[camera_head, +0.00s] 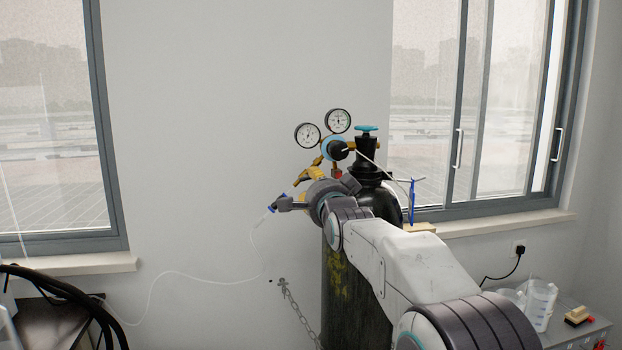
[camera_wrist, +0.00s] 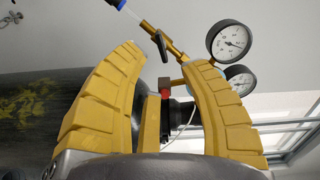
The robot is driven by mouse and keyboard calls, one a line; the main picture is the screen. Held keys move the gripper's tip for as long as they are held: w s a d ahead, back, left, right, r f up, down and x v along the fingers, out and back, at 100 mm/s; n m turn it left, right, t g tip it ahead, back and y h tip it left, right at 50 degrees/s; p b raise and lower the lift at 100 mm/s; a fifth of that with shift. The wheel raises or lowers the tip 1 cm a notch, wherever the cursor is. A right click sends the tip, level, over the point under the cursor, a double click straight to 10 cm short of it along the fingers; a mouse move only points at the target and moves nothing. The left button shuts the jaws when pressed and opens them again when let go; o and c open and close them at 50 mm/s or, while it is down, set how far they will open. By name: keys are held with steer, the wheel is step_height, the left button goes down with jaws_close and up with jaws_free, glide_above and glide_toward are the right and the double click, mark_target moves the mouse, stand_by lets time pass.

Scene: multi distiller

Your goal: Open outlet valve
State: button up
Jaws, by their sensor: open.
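The outlet valve (camera_wrist: 161,46) is a small dark lever on a thin brass pipe in the wrist view. The pipe runs from the regulator to a blue-ended hose fitting (camera_wrist: 117,4). My gripper (camera_wrist: 164,58) is open, with its yellow-padded fingers spread below and to either side of the lever. I see no finger closed on it; whether a tip touches it I cannot tell. In the head view my gripper (camera_head: 296,188) is beside the outlet pipe, left of the regulator (camera_head: 333,148), and partly hides the valve.
The black gas cylinder (camera_head: 348,282) stands behind my arm, with a teal top knob (camera_head: 366,128) and two gauges (camera_head: 307,135) (camera_head: 338,120). A chain (camera_head: 300,312) hangs at the wall. A thin clear hose (camera_head: 185,274) trails left. Open wall space lies left of the gripper.

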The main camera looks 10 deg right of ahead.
mark_target(306, 178)
steer(key=shift+w+p, duration=1.15)
steer(key=shift+w, duration=1.6)
jaws_close()
